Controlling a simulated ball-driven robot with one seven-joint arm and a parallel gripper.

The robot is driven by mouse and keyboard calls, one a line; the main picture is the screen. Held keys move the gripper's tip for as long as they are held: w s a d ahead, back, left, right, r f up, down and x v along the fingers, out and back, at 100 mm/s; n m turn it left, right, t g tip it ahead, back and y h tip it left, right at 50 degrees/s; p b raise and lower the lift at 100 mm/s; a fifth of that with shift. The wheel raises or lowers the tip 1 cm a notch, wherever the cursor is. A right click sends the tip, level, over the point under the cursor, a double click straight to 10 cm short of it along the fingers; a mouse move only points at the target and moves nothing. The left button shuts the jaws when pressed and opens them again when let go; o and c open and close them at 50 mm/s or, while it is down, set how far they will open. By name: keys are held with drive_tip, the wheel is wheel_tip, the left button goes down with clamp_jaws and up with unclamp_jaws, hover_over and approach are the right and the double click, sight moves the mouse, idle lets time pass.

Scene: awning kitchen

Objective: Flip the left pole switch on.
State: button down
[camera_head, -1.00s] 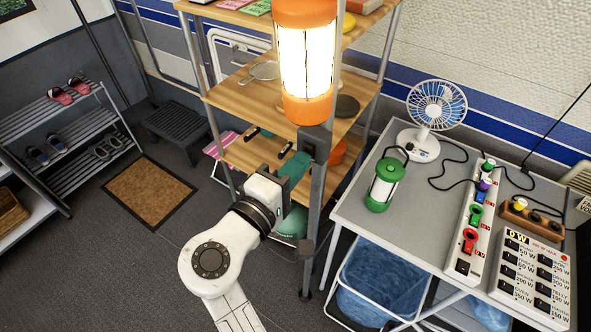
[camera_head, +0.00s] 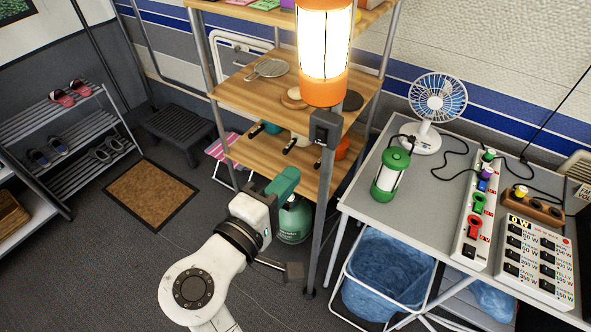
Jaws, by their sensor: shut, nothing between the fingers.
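A grey metal pole (camera_head: 325,200) stands upright in front of the wooden shelf. A dark switch box (camera_head: 326,128) is fixed on it, below an orange lantern (camera_head: 325,85) that glows bright. The switch's lever position is too small to tell. My gripper (camera_head: 286,182), with green fingers, is shut and empty. It is left of the pole and lower than the switch box, with a visible gap to both in the picture. Its fingertips are hard to make out.
A grey table (camera_head: 365,205) to the right carries a green lantern (camera_head: 391,174), a fan (camera_head: 437,100), a power strip (camera_head: 474,220) and a wattage panel (camera_head: 537,262). The wooden shelf (camera_head: 245,85) is behind my gripper. A green gas bottle (camera_head: 293,222) stands below it.

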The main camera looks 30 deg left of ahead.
drive_tip(key=s+b, duration=0.1)
drive_tip(key=s, duration=0.5)
drive_tip(key=shift+a+f, duration=0.25)
drive_tip(key=shift+f, duration=0.15)
drive_tip(key=shift+s, duration=0.1)
drive_tip(key=w+d+f+m+g+h, duration=0.1)
drive_tip(key=d+f+m+g, duration=0.2)
drive_tip(key=d+f, duration=0.5)
drive_tip(key=w+d+f+m+g+h, duration=0.1)
drive_tip(key=w+d+f+m+g, duration=0.2)
drive_tip(key=d, duration=0.9)
drive_tip(key=d+f+m+g+h, duration=0.1)
drive_tip(key=d+f+m+g, duration=0.25)
drive_tip(key=d+f, duration=0.5)
drive_tip(key=s+d+f+m+g+y, duration=0.2)
drive_tip(key=s+d+f+m+g, duration=0.1)
drive_tip(key=s+d, duration=0.5)
drive_tip(key=s+d+f+m+g+y, duration=0.2)
drive_tip(key=s+d+f+m+g, duration=0.2)
drive_tip(key=s+d, duration=0.4)
drive_tip(key=s+m, duration=0.1)
drive_tip(key=s, duration=0.2)
drive_tip(key=shift+d, duration=0.3)
drive_tip(key=shift+f, duration=0.1)
